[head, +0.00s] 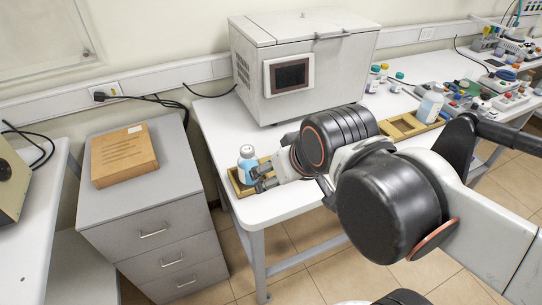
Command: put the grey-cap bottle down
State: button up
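The grey-cap bottle (247,165) is upright, with a pale blue body, at the left end of the white table in the head view. My gripper (257,176) reaches it from the right, with its fingers at the bottle's lower body. The gripper looks shut on the bottle, though the far finger is partly hidden. A small wooden tray (234,183) lies directly under and around the bottle. I cannot tell whether the bottle's base touches the tray, because the fingers cover it.
A large grey box-shaped machine (290,75) stands behind my arm. A second wooden tray (398,128) holds a bottle (430,106) at the right. Several small bottles stand behind it.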

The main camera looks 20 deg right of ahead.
jog(key=shift+s+f, duration=0.1)
jog(key=shift+s, duration=0.2)
jog(key=shift+f+b, duration=1)
